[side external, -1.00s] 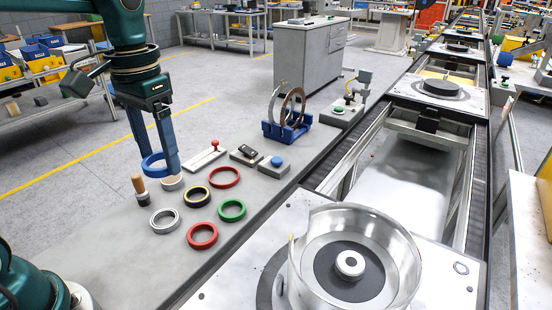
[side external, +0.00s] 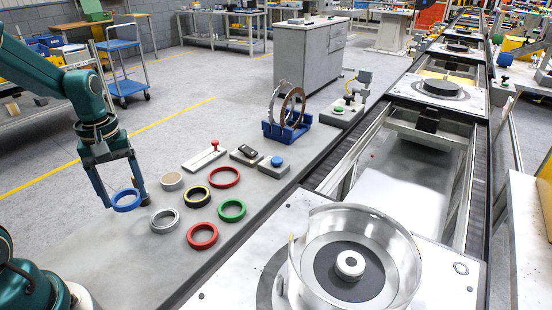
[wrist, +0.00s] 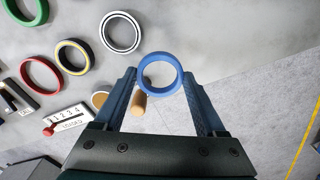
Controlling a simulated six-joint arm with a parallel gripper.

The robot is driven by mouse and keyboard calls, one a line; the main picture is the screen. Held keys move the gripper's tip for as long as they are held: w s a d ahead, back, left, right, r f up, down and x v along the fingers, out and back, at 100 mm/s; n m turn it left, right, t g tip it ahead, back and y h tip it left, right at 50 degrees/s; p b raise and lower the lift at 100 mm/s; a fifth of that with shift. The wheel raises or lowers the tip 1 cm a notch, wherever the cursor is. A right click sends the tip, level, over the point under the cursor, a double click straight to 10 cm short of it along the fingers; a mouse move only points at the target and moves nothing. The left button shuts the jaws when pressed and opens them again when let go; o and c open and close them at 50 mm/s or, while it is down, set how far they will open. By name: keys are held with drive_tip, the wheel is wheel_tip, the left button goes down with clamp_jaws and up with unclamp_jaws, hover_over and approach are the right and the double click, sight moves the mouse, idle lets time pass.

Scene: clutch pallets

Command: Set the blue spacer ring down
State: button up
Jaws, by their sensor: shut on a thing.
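The blue spacer ring (side external: 126,200) is held between the two fingers of my gripper (side external: 122,196), near the bench's left edge in the side view. In the wrist view the blue ring (wrist: 160,73) spans the gap between the fingertips of my gripper (wrist: 160,80), with one finger on each side. The ring looks roughly level. I cannot tell how far it is above the bench.
A wooden-handled tool (wrist: 138,102) stands close beside one finger. A silver ring (side external: 165,221), a black-yellow ring (side external: 197,196), red rings (side external: 202,236) and a green ring (side external: 231,210) lie to the right on the grey bench (side external: 110,262). The front bench is clear.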

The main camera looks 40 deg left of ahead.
sight(135, 220)
drive_tip(key=shift+f, duration=2.35)
drive_tip(key=shift+f, duration=0.1)
drive_tip(key=o, duration=1.4)
wheel_tip(135, 220, up, 12)
drive_tip(key=s+d+r+m+t, duration=0.1)
drive_tip(key=s+d+m+t, duration=0.1)
drive_tip(key=d+m, duration=0.4)
drive_tip(key=s+d+r+m+t, duration=0.2)
drive_tip(key=d+m, duration=0.4)
drive_tip(key=d, duration=0.4)
drive_tip(key=shift+s+r+t, duration=0.15)
drive_tip(key=shift+s+t, duration=0.65)
drive_tip(key=shift+s, duration=0.25)
